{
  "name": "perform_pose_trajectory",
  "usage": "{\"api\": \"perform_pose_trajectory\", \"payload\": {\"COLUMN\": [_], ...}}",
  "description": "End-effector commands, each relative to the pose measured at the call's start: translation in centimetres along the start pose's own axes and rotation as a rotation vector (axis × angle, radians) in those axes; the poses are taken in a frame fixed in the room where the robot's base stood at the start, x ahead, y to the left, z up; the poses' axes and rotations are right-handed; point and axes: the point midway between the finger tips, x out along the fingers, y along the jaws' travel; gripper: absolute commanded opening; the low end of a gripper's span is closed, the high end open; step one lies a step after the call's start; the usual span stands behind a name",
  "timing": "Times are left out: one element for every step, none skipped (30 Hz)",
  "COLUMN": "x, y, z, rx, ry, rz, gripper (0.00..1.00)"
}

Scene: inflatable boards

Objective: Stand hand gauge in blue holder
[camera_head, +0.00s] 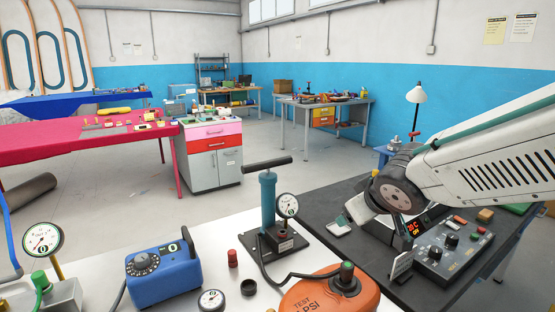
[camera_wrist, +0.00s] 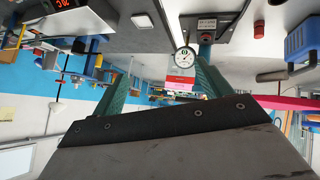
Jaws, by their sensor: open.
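A small round gauge (camera_head: 211,300) with a white dial and dark rim is at the front edge of the pale table. It looks like the loose hand gauge, but its lower part is cut off. I cannot clearly make out a blue holder; a blue box with a black dial (camera_head: 163,268) stands left of the gauge. My gripper (camera_head: 350,214) is over the dark mat at right, well away from the gauge. In the wrist view its teal fingers (camera_wrist: 156,62) are apart, with nothing held between them; the pump's gauge (camera_wrist: 187,59) shows beyond them.
A teal hand pump (camera_head: 268,203) with its own gauge stands mid-table. An orange test tank (camera_head: 330,292) and hose are at front. A control box (camera_head: 449,252) lies below my arm. A red cap (camera_head: 232,258) and black cap (camera_head: 248,287) stand near the blue box.

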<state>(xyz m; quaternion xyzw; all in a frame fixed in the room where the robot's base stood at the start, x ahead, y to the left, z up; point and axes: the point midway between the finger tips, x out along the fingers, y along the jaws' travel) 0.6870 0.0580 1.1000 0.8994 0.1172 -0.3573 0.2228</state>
Motion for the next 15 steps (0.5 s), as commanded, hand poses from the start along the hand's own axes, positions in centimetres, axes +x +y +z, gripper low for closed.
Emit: {"api": "perform_pose_trajectory", "payload": {"x": [-2.4,-3.7,-5.5,-6.9,-8.3,-10.1,-11.3,-12.5,-14.0,-15.0,-15.9,-16.9,-17.6,-18.2,-18.8], "y": [2.1,2.8,3.5,3.7,3.8,3.5,3.2,2.7,2.0,1.4,0.8,0.1,-0.4,-0.8,-1.3], "z": [2.5,4.2,6.4,8.0,9.6,11.6,13.0,14.2,15.6,16.5,17.3,18.2,18.7,19.1,19.6], "rx": [0.071,0.113,0.166,0.205,0.244,0.292,0.325,0.356,0.391,0.415,0.434,0.457,0.471,0.48,0.491], "ry": [-0.078,-0.132,-0.204,-0.257,-0.309,-0.373,-0.419,-0.461,-0.509,-0.542,-0.571,-0.603,-0.623,-0.64,-0.658], "rz": [0.048,0.065,0.08,0.084,0.083,0.073,0.061,0.046,0.021,0.002,-0.018,-0.043,-0.061,-0.077,-0.094], "gripper": [0.77,0.77,0.77,0.77,0.77,0.77,0.77,0.77,0.77,0.77,0.77,0.77,0.77,0.77,0.77]}}
